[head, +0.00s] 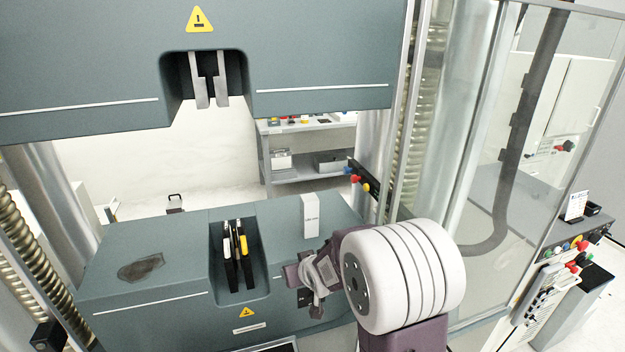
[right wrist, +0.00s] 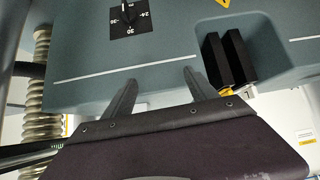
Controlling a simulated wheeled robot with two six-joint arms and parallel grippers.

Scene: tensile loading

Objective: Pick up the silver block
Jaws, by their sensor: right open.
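The silver block (head: 310,213) is a pale, narrow, upright block with small lettering. It stands on top of the machine's dark green lower housing (head: 150,245), right of the slot with the black grips. My right gripper (head: 308,290) is in front of the housing, below and apart from the block. Its fingers are partly hidden by the wrist in the head view. In the right wrist view its two fingers (right wrist: 158,85) are spread with nothing between them, facing the housing. The block does not show there. My left gripper is not in view.
The black grips (head: 236,258) sit in the slot left of the block and also show in the right wrist view (right wrist: 228,58). The upper crosshead (head: 330,50) with two metal jaws hangs above. A column and clear guard stand at the right.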

